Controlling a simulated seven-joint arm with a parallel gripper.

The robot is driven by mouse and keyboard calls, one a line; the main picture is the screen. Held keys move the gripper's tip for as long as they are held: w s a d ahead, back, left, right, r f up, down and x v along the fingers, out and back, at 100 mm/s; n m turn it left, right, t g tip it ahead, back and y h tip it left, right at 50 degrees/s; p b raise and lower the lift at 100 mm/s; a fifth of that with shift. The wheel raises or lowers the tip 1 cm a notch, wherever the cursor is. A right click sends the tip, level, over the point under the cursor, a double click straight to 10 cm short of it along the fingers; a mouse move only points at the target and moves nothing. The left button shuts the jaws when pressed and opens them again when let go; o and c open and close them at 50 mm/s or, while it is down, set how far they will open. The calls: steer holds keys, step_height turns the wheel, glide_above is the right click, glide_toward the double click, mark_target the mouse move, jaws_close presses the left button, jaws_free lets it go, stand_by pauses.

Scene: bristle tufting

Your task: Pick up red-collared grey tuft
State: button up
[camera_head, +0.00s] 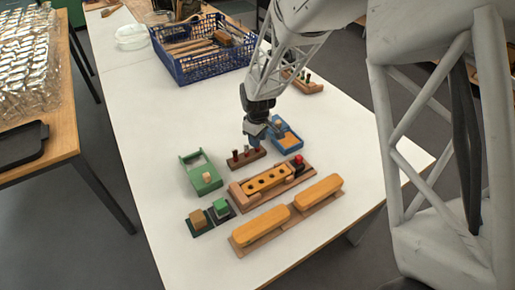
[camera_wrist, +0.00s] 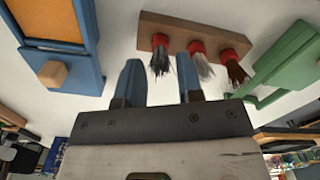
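The red-collared grey tuft (camera_wrist: 202,62) is the middle one of three tufts in a wooden holder (camera_wrist: 175,27). The black tuft (camera_wrist: 160,58) and the brown tuft (camera_wrist: 235,68) stand on either side of it, also with red collars. The holder also shows in the head view (camera_head: 247,159), where the tufts are too small to tell apart. My gripper (camera_wrist: 158,78) has its two blue fingers apart and nothing between them. In the wrist view the black tuft lies beyond the finger gap, and the grey tuft is just right of the right fingertip. My gripper also shows in the head view (camera_head: 256,140), near the holder.
A blue tray (camera_head: 287,134) stands right of the holder, and a green tray (camera_head: 202,176) stands left. In front are a wooden block with holes (camera_head: 268,180) and two orange brush bodies (camera_head: 318,190). A blue crate (camera_head: 198,62) sits at the back.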

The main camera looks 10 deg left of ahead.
steer(key=shift+f, duration=1.7)
jaws_close()
